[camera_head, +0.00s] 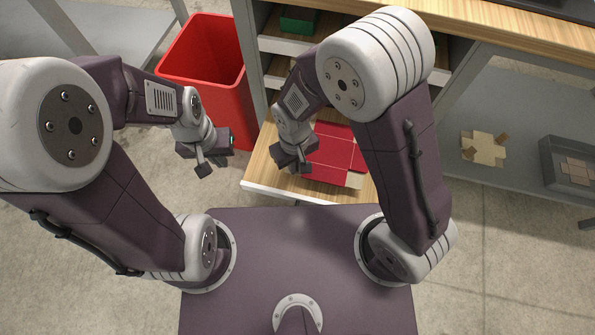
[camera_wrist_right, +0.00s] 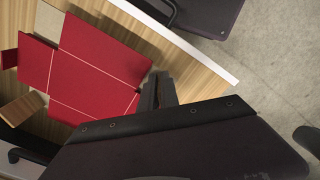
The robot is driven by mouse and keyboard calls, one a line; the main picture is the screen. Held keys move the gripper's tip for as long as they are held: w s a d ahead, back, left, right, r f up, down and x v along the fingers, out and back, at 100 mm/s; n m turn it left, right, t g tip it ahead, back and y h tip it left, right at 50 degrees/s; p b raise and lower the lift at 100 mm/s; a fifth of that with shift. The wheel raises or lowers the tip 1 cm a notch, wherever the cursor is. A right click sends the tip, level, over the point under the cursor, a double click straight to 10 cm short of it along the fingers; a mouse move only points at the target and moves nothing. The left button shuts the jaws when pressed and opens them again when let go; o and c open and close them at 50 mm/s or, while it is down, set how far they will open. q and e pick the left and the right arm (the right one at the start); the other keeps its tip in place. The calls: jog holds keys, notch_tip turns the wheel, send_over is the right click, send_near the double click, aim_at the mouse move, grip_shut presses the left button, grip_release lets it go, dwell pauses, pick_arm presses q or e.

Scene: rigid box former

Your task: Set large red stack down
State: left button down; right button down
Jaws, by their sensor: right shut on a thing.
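The large red stack (camera_head: 332,152) is a flat piece of red card with crease lines, lying at or just over a pull-out wooden shelf (camera_head: 258,178). It fills the left of the right wrist view (camera_wrist_right: 95,62). My right gripper (camera_head: 294,162) is at the stack's left edge in the head view. In the right wrist view its fingers (camera_wrist_right: 157,92) are shut on a corner of the red card. Whether the stack rests fully on the wood is unclear. My left gripper (camera_head: 212,160) hangs to the left of the shelf, apart from the stack; its finger gap is unclear.
A red bin (camera_head: 208,62) stands behind my left gripper. A green item (camera_head: 298,20) sits in an upper cubby. On the grey side shelf at right lie a tan card blank (camera_head: 484,150) and a grey tray (camera_head: 552,160). The shelf's white front edge faces my base.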

jog(key=shift+w+d+f, duration=0.25)
jog(key=shift+w, duration=0.1)
notch_tip(320, 180, down, 4)
jog(key=b, duration=0.3)
jog(key=shift+f, duration=0.15)
jog(key=shift+r, duration=0.2)
jog(key=c, duration=2)
grip_release()
jog(key=shift+f, duration=0.15)
jog(key=o, duration=0.4)
notch_tip(320, 180, up, 12)
jog(key=p, duration=0.6)
jog(key=shift+p, duration=0.3)
